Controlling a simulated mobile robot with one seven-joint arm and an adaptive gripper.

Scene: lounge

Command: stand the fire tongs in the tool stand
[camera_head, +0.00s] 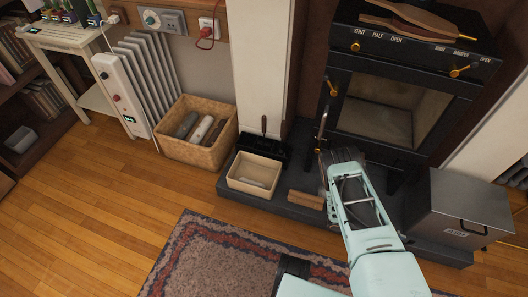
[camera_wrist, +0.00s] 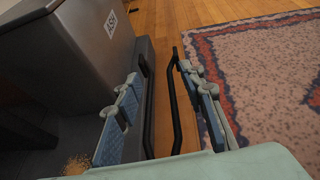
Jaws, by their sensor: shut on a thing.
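My gripper (camera_wrist: 162,90) has its two pale blue fingers on either side of a pair of dark, bent rods, which look like the fire tongs (camera_wrist: 178,120). The rods run lengthwise between the fingers. In the head view, the end of my arm (camera_head: 345,168) is over the hearth in front of the stove, and its fingers are largely hidden. A black open holder (camera_head: 270,147) with an upright dark handle stands on the hearth to the left of my gripper. It may be the tool stand, but I cannot tell for sure.
A cream box (camera_head: 233,181) stands in front of the black holder, with a wooden block (camera_head: 306,199) to its right. The black stove (camera_head: 372,140) rises behind my arm. A grey ash box (camera_head: 455,205) is at the right.

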